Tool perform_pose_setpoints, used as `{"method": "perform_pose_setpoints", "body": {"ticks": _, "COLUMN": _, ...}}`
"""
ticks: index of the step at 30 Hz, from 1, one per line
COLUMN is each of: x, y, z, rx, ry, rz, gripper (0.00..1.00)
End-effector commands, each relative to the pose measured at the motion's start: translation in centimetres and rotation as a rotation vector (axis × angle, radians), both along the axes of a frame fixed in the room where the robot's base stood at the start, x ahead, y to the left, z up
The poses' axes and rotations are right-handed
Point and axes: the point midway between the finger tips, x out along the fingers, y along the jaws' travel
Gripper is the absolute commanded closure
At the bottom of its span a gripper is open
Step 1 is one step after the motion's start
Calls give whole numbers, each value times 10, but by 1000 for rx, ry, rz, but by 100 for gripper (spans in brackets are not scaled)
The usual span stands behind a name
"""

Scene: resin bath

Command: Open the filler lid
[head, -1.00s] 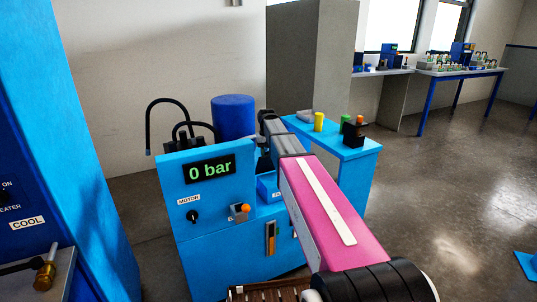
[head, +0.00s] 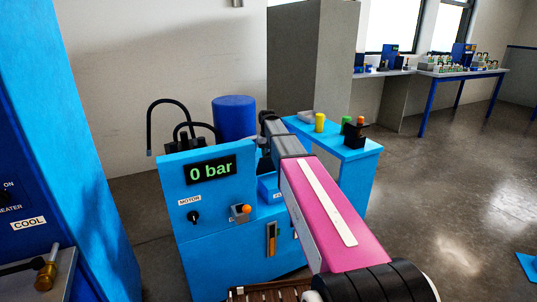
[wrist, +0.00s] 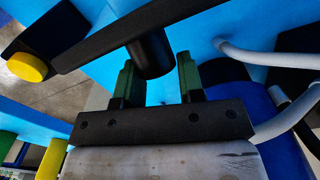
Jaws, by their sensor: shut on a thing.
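My gripper (wrist: 160,72) has its two green fingers on either side of a short black round knob (wrist: 150,53), shut on it. The knob is joined to a long dark bar (wrist: 120,38) that crosses the upper part of the wrist view. I cannot tell for sure which piece is the filler lid. In the head view my gripper (head: 268,122) is small and partly hidden at the end of my pink arm, behind the blue machine's panel reading "0 bar" (head: 210,171). The knob cannot be made out there.
A dark blue cylinder (head: 234,118) and black hoses (head: 168,105) stand beside the gripper. A blue bench (head: 345,152) with a yellow cylinder (head: 319,122) is to the right. A tall blue cabinet (head: 75,120) stands at left. Open floor lies at right.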

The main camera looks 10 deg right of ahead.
Motion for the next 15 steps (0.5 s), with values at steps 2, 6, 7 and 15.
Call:
{"method": "perform_pose_setpoints", "body": {"ticks": 2, "x": -5, "y": 9, "z": -2, "rx": 21, "ry": 12, "rz": 1, "gripper": 100}}
{"method": "perform_pose_setpoints", "body": {"ticks": 6, "x": -5, "y": 9, "z": -2, "rx": 20, "ry": 13, "rz": 1, "gripper": 48}}
{"method": "perform_pose_setpoints", "body": {"ticks": 7, "x": -5, "y": 9, "z": -2, "rx": 20, "ry": 12, "rz": 1, "gripper": 42}}
{"method": "perform_pose_setpoints", "body": {"ticks": 15, "x": -3, "y": 6, "z": -1, "rx": 19, "ry": 8, "rz": 0, "gripper": 42}}
